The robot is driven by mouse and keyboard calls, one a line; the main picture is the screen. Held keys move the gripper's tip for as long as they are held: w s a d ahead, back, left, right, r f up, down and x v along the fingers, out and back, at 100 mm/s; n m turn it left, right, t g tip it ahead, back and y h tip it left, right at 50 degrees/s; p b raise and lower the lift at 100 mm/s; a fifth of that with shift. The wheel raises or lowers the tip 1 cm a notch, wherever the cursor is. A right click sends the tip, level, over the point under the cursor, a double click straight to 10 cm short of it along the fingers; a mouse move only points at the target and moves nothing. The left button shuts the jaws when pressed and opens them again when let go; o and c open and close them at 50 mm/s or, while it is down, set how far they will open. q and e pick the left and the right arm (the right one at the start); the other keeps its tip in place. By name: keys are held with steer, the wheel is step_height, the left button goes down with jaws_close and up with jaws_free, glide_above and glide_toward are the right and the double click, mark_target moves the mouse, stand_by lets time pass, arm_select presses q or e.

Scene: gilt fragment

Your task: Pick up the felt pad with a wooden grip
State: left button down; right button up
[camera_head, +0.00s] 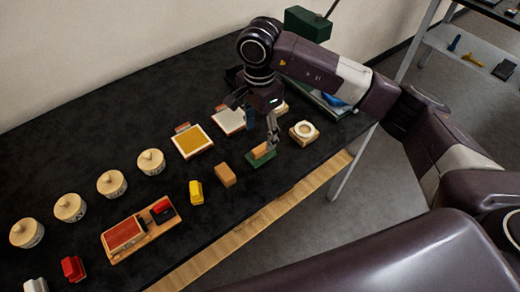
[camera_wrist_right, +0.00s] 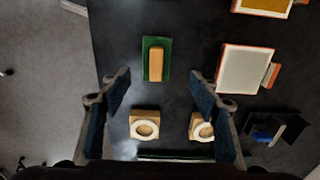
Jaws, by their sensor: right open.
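The felt pad with a wooden grip (camera_head: 261,156) is a green pad with a light wooden block on top. It lies on the dark table near its front edge. My right gripper (camera_head: 272,138) points down above the pad and partly overlaps it in the head view. In the right wrist view, the felt pad (camera_wrist_right: 148,71) shows whole, ahead of the open, empty right gripper (camera_wrist_right: 160,82), with a clear gap around it. My left gripper is not in view.
A wooden block (camera_head: 225,176) and a yellow block (camera_head: 196,192) lie left of the pad. A wooden block with a white ring (camera_head: 304,131) lies to its right. Framed pads (camera_head: 192,141) lie behind. Several lidded pots (camera_head: 151,162) and a wooden tray (camera_head: 109,240) stand farther left.

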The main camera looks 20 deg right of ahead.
mark_target(260, 147)
steer(key=f+p, duration=0.1)
steer(key=f, duration=0.1)
steer(key=f+p, duration=0.1)
steer(key=f, duration=0.1)
steer(key=f+p, duration=0.1)
steer(key=f, duration=0.1)
steer(key=shift+s+f, duration=0.15)
steer(key=shift+s, duration=0.25)
steer(key=shift+f, duration=0.25)
steer(key=shift+w, duration=0.1)
steer(key=c, duration=1.3)
steer(key=shift+r, duration=0.15)
steer(key=shift+r+b, duration=0.35)
steer(key=shift+r, duration=0.2)
step_height(260, 147, up, 19)
steer(key=b, duration=0.3)
steer(key=shift+f+b, duration=0.15)
steer(key=shift+b, duration=0.25)
